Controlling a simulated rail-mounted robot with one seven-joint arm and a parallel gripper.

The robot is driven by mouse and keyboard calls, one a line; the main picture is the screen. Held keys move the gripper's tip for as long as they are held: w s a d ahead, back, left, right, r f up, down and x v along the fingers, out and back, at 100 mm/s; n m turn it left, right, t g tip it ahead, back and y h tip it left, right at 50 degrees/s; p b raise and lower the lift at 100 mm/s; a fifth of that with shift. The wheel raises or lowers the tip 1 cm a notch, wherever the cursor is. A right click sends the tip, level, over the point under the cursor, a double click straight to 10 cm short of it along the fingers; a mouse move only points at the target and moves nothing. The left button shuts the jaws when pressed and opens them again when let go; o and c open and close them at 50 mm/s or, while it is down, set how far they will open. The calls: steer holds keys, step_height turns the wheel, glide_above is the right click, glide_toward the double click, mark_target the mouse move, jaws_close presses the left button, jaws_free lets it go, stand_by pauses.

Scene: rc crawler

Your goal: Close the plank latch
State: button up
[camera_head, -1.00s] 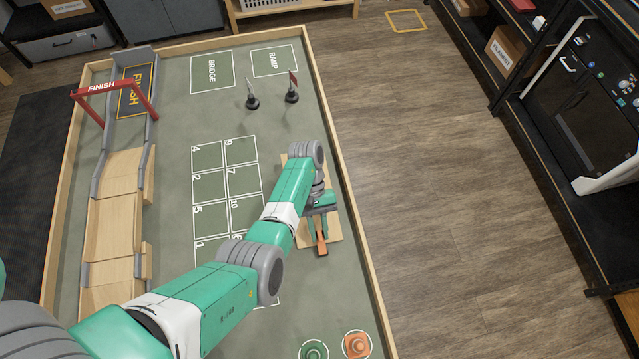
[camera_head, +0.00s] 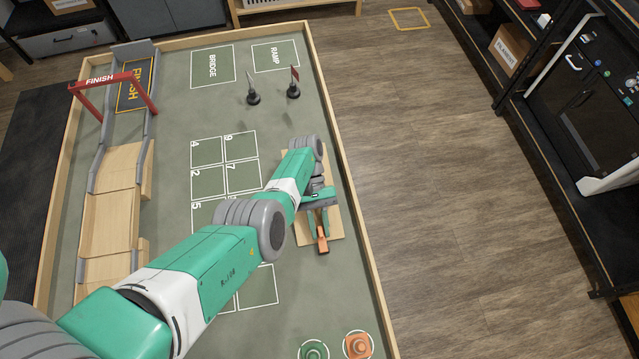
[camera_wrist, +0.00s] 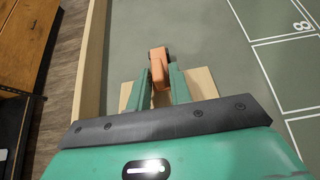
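The plank latch has an orange handle (camera_head: 322,244) on a light wooden board (camera_head: 335,222) lying on the green mat, near its right edge. My gripper (camera_head: 318,232) points down over the board, with its green fingers at the handle. In the wrist view, my gripper's fingers (camera_wrist: 160,72) stand on either side of the orange handle (camera_wrist: 158,62), which reaches past their tips. I cannot tell whether both fingers press on it. The board also shows in the wrist view (camera_wrist: 200,84). My arm and gripper hide much of the board and the rest of the latch.
A wooden rim (camera_head: 359,230) borders the mat just right of the board. Two small flag stands (camera_head: 293,91) are behind it. An orange cone (camera_head: 358,344) and a green cone (camera_head: 313,350) stand at the front. A wooden ramp track (camera_head: 110,215) runs along the left.

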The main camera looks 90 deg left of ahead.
steer(key=shift+o, duration=1)
steer(key=shift+a, duration=0.1)
steer(key=b+v, duration=0.2)
steer(key=v, duration=0.5)
steer(key=shift+s+a+r, duration=0.1)
steer(key=shift+a+r, duration=0.15)
steer(key=shift+a, duration=0.05)
